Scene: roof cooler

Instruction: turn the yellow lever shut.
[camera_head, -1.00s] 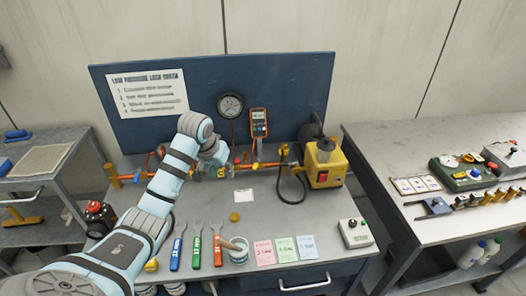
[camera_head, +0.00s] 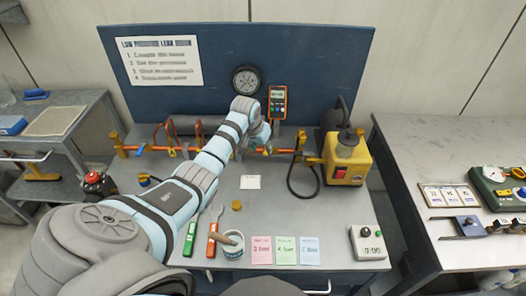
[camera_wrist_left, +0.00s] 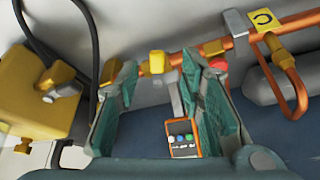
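The orange pipe (camera_head: 284,151) runs along the back of the bench. In the left wrist view a small yellow block-shaped piece (camera_wrist_left: 157,62) sits on the pipe, between the fingertips in the picture; I cannot tell whether it is the lever's handle. My left gripper (camera_wrist_left: 159,72) is open, its green fingers apart with nothing held. In the head view the left gripper (camera_head: 260,136) is over the pipe, below the gauge, and my arm hides part of the pipe. A red knob (camera_wrist_left: 218,62) is beside the right finger in the wrist view. My right gripper is not in view.
The yellow pump (camera_head: 346,158) with a black hose stands right of the gripper. An orange meter (camera_head: 277,103) and a round gauge (camera_head: 246,80) are on the blue board behind.

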